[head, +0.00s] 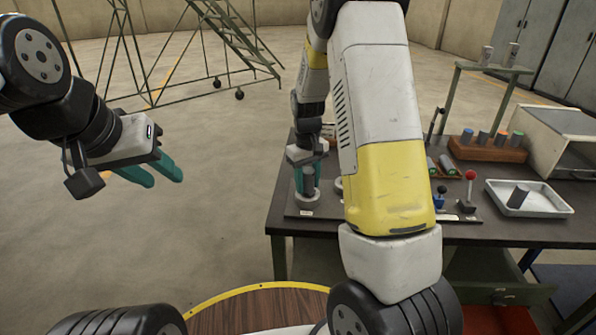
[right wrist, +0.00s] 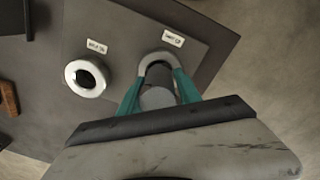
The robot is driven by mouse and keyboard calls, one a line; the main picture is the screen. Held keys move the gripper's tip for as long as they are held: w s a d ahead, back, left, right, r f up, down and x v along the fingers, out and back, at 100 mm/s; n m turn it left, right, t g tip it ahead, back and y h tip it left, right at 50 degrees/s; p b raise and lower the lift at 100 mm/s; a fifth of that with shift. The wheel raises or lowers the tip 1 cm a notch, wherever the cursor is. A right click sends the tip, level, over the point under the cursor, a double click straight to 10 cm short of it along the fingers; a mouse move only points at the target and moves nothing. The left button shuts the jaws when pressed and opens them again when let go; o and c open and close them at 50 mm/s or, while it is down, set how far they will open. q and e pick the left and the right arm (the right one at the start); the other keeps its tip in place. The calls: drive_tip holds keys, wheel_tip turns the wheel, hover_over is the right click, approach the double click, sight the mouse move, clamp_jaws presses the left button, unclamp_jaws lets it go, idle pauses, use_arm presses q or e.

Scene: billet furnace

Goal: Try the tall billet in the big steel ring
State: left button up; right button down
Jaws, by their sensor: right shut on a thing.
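My right gripper (head: 307,181) has its teal fingers shut on a grey cylindrical billet (right wrist: 157,98), held roughly upright. In the head view the billet's lower end meets a steel ring (head: 307,203) on the grey plate. In the right wrist view that ring (right wrist: 158,56) arcs around the billet's far end; how deep the billet sits in it I cannot tell. A second steel ring (right wrist: 86,79) with an empty dark hole lies beside it. Both rings have small white labels, too blurred to read surely. My left gripper (head: 164,178) is open and empty, away from the table.
On the dark table (head: 480,232) stand a wooden block with several coloured-top cylinders (head: 486,146), a white tray (head: 537,208) holding a dark cylinder, a red-knobbed lever (head: 469,190) and a grey box (head: 565,140). A raised rack (head: 490,68) carries two cylinders. My right arm hides the table's middle.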

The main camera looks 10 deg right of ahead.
sight(308, 170)
drive_tip(key=shift+f, duration=0.3)
idle(3.9)
drive_tip(key=shift+r, duration=0.1)
drive_tip(key=shift+r, duration=2.05)
